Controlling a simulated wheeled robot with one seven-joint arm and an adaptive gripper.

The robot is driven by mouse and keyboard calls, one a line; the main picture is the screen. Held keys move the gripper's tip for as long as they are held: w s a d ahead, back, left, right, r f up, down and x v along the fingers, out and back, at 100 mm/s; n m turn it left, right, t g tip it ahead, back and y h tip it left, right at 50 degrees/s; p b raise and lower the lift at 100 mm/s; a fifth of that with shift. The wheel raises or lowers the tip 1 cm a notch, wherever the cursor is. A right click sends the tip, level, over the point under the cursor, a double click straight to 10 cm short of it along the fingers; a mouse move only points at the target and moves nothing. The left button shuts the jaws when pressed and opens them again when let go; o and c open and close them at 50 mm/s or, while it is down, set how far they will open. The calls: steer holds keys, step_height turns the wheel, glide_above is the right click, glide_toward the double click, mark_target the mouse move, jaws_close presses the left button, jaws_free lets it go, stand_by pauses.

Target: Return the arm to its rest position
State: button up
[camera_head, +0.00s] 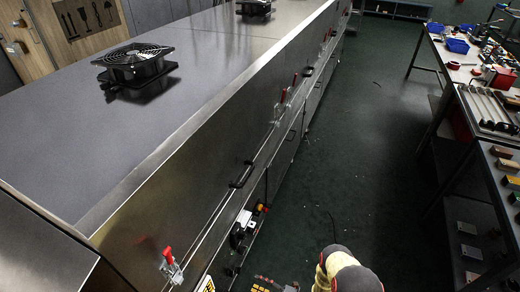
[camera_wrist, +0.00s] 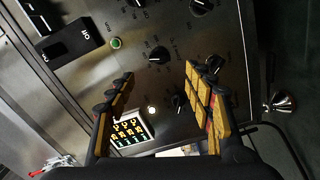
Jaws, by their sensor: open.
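My gripper (camera_wrist: 160,110) shows in the wrist view with its two padded fingers spread apart and nothing between them. Beyond the fingers is a metal control panel (camera_wrist: 225,50) with several black knobs, a green button (camera_wrist: 115,43) and a small lit display (camera_wrist: 130,132). I cannot tell whether the fingers touch the panel.
The long metal dryer (camera_head: 220,150) fills the left, with a fan (camera_head: 135,62) on top and red-handled clamps (camera_head: 170,262) along its side. Workbenches (camera_head: 445,55) with tools and bins stand at the right. The dark green floor (camera_head: 365,130) between them is mostly clear.

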steer(key=s+a+f+n+g, duration=0.2)
steer(key=s+n+g, duration=0.3)
steer(key=s+n, duration=0.5)
steer(key=s+r+n+g, duration=0.4)
steer(key=r+n+g, duration=0.1)
steer(key=w+d+r+n+g+h+p, duration=0.1)
steer(key=d+r+n+h, duration=0.45)
steer(key=r, duration=0.85)
steer(key=w+d+r+n+h+p, duration=0.1)
steer(key=w+d+r+n+h, duration=0.15)
steer(key=d+r+n, duration=0.7)
steer(key=w+d+r+n+g+h+p, duration=0.15)
steer(key=r+n+h, duration=0.35)
steer(key=r+n, duration=0.95)
steer(key=s+d+r+t+h+p, duration=0.1)
steer(key=s+d+r+t, duration=0.1)
steer(key=r, duration=1)
steer(key=s+d+r+t+h+p, duration=0.1)
steer(key=s+r+t, duration=0.2)
steer(key=r, duration=0.9)
steer(key=s+d+r+t+h+p, duration=0.1)
steer(key=r+t, duration=0.5)
steer(key=r, duration=0.7)
steer(key=shift+s+d+h+p, duration=0.3)
steer(key=shift+s+d, duration=0.5)
steer(key=shift+s, duration=0.35)
